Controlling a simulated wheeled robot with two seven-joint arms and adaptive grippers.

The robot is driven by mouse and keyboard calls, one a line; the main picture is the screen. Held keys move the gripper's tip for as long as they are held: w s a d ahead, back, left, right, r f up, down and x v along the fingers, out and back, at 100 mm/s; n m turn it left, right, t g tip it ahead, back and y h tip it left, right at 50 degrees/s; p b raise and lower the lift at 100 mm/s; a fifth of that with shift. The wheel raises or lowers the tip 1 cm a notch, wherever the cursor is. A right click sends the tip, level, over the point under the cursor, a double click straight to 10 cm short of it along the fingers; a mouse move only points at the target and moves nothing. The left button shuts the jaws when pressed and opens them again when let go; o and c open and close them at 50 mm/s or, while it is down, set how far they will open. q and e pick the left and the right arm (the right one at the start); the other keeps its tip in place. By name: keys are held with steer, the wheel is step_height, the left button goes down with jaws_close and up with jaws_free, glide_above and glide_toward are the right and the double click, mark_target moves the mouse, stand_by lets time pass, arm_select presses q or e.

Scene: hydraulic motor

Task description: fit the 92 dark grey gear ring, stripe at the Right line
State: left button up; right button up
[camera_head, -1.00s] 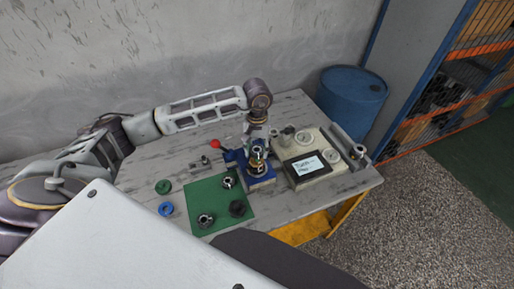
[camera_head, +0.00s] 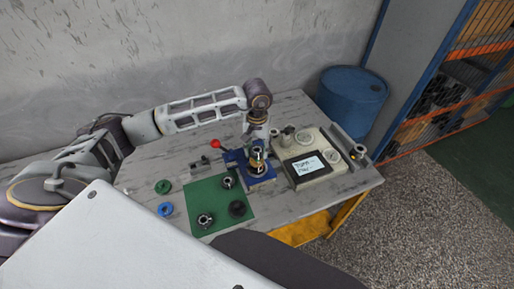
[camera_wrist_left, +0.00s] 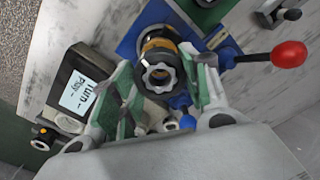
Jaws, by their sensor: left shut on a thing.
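My left gripper (camera_wrist_left: 163,85) points down over the blue fixture (camera_head: 263,182) in the head view. In the left wrist view its green-padded fingers stand on both sides of a dark grey gear ring (camera_wrist_left: 147,80) with a bright scalloped bore, and are shut on it. The ring is over or around the brass-coloured motor part (camera_wrist_left: 160,46) on the fixture; how far down it sits cannot be told. The stripe and the Right line cannot be made out. My right gripper does not show.
A green mat (camera_head: 219,205) holds bright gear parts (camera_head: 205,220) and a dark part (camera_head: 238,209). A green ring (camera_head: 163,187) and a blue ring (camera_head: 165,209) lie left. A red-knobbed lever (camera_wrist_left: 288,54) juts from the fixture. A tray with a display (camera_head: 306,167) stands right.

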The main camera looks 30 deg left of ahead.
arm_select(q)
steer(key=shift+f, duration=0.15)
stand_by(0.5)
steer(key=shift+f+b, duration=0.15)
steer(key=shift+b, duration=0.25)
steer(key=shift+f, duration=0.1)
stand_by(0.5)
stand_by(0.6)
steer(key=shift+f+b, duration=0.6)
steer(key=shift+b, duration=0.3)
steer(key=shift+f, duration=0.15)
steer(key=shift+f+b, duration=0.45)
steer(key=shift+b, duration=0.35)
stand_by(0.7)
stand_by(0.4)
